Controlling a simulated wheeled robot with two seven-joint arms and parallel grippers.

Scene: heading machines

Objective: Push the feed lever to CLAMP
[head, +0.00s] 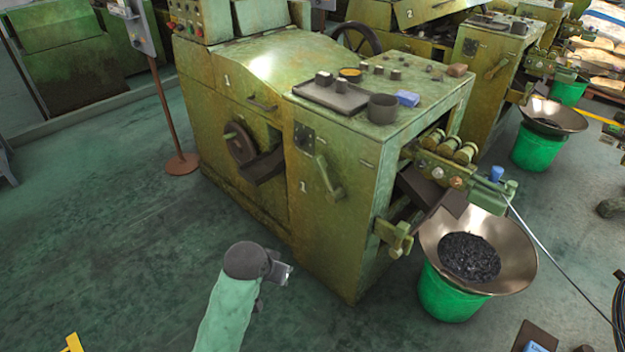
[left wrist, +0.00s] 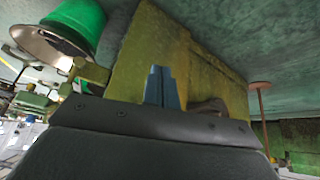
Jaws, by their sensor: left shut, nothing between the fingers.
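A green lever (head: 328,178) sits on the front panel of the green machine marked 1 (head: 345,235), beside a small dark plate (head: 304,137) whose lettering is too small to read. I take it for the feed lever; its handle slants down to the right. My left gripper (head: 285,273) is low in front of the machine, below and left of the lever, apart from it. In the left wrist view its fingers (left wrist: 162,86) are together and empty, with the machine's yellow-green side (left wrist: 150,45) behind them. The lever cannot be made out there. My right gripper is not in view.
A dark chute (head: 262,166) juts from the machine left of the lever. A green bucket with a wide metal funnel (head: 447,293) stands at the right, also in the left wrist view (left wrist: 80,22).

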